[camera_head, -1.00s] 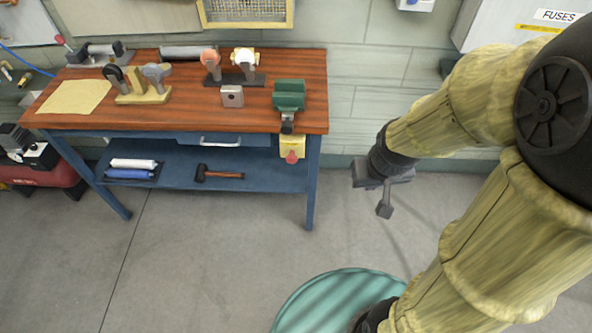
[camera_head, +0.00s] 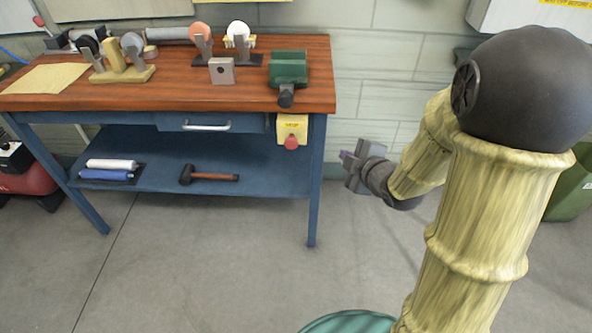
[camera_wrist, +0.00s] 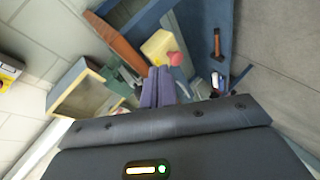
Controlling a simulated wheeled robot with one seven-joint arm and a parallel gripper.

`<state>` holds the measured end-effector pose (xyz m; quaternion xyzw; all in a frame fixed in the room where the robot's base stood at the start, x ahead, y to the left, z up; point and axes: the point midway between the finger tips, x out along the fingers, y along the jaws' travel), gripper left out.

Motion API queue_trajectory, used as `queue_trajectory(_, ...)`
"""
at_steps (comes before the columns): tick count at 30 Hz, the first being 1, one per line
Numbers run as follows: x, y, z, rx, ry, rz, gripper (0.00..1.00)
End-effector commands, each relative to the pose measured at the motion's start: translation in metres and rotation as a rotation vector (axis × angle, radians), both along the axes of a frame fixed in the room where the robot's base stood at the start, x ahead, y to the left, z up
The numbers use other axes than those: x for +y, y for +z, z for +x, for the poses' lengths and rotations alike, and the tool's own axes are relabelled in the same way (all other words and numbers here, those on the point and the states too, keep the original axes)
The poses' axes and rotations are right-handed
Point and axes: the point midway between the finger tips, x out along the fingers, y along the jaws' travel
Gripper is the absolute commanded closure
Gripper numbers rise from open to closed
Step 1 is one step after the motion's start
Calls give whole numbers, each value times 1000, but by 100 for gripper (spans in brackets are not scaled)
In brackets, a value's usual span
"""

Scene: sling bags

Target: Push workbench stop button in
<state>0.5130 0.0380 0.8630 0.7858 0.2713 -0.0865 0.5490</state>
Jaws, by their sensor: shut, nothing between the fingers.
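The stop button (camera_head: 291,142) is a red knob on a yellow box (camera_head: 292,127) fixed under the right front edge of the workbench (camera_head: 225,97). In the wrist view the red button (camera_wrist: 175,58) and its yellow box (camera_wrist: 157,45) show just beyond the fingertips, near the upper middle. My gripper (camera_head: 346,157) is to the right of the bench's right leg, apart from the button, at about its height in the picture. Its purple-grey fingers (camera_wrist: 158,72) are together with nothing between them.
A green vise (camera_head: 288,70) sits at the bench's right end, above the button. A mallet (camera_head: 208,175) and rolls (camera_head: 108,169) lie on the blue lower shelf. The bench leg (camera_head: 315,190) stands between gripper and button in the picture. Floor in front is clear.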

Motion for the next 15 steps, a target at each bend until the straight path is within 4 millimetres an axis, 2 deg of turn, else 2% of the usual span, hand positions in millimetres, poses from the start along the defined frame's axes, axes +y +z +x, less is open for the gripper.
queue_trajectory(1, 5, -24, 2, -44, 46, -16, 100)
queue_trajectory(9, 34, -68, 3, -337, 296, -98, 100)
queue_trajectory(15, 50, -89, -5, -537, 424, -125, 100)
